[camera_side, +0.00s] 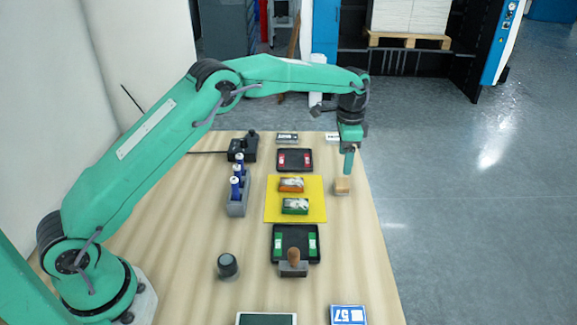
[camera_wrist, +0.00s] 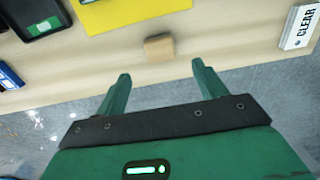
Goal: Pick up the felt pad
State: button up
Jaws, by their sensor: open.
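A small tan block (camera_side: 342,188), which I take for the felt pad, lies on the wooden table near its right edge, just right of the yellow mat. My gripper (camera_side: 349,172) points down close above and slightly right of it in the side view. In the wrist view the tan block (camera_wrist: 159,48) lies beyond the fingertips, roughly in line with the gap between them. In that view my gripper (camera_wrist: 160,70) is open, with its two fingers apart and nothing between them.
The yellow mat (camera_side: 313,217) bears an orange box (camera_side: 291,185) and a green box (camera_side: 295,206). Black trays (camera_side: 295,160) (camera_side: 282,243) lie behind and in front. A knobbed grey block (camera_side: 293,268) is at the near tray. A white CLEAR box (camera_wrist: 299,28) shows in the wrist view.

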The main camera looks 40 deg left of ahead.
aim_at(342, 182)
jog(key=shift+f, duration=0.1)
jog(key=shift+f, duration=1.2)
jog(key=shift+f, duration=0.15)
jog(key=shift+f, duration=2.45)
jog(key=shift+c, duration=0.4)
jog(key=c, duration=1)
